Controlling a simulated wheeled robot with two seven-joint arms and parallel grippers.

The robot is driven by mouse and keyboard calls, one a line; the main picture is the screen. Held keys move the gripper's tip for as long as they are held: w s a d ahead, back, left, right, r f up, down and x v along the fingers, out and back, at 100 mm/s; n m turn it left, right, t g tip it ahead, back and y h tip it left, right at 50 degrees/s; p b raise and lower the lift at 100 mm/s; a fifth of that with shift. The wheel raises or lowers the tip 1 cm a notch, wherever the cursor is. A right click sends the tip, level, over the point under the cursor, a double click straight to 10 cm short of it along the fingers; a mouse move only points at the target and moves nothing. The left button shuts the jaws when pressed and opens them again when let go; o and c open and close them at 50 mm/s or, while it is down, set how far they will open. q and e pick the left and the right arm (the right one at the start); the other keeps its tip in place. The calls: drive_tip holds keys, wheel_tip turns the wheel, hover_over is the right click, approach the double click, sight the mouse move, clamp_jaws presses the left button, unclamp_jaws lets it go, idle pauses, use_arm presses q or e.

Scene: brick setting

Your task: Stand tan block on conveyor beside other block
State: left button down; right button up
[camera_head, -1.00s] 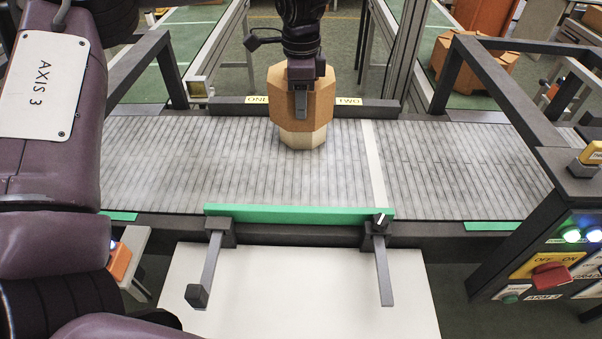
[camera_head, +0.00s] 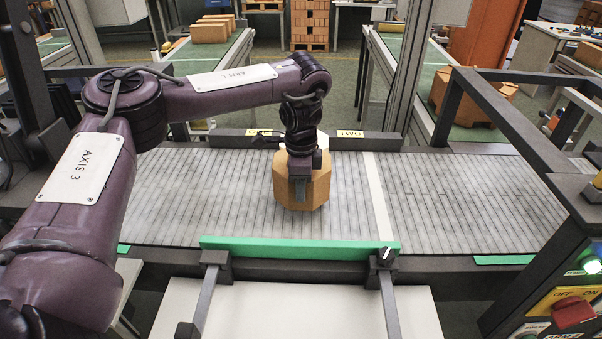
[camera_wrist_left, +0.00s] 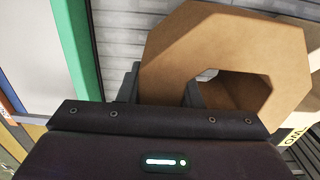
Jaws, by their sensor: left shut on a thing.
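The tan block (camera_head: 319,188) is an octagonal piece with a hollow middle, upright at the middle of the conveyor (camera_head: 215,195). My left gripper (camera_head: 300,190) points down from above and is shut on its wall. In the left wrist view the tan block (camera_wrist_left: 190,45) shows its eight-sided rim, with a finger at the opening. Its base is at or just above the belt; I cannot tell if it touches. A pale patch of the other block (camera_head: 322,140) shows behind it, mostly hidden. My right gripper is not in view.
A green strip (camera_head: 300,247) edges the near side of the belt. A dark back rail with ONE and TWO labels (camera_head: 349,133) runs behind. A white line (camera_head: 379,195) crosses the belt. Dark frames stand at both ends. The belt is clear left and right.

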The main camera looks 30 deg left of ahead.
use_arm(q)
drive_tip(key=shift+d+f+b, duration=0.1)
drive_tip(key=shift+f+b, duration=0.4)
drive_tip(key=shift+f, duration=1.45)
drive_tip(key=shift+f, duration=0.1)
drive_tip(key=c, duration=1)
unclamp_jaws()
drive_tip(key=shift+s+f, duration=0.1)
drive_tip(key=shift+c, duration=0.2)
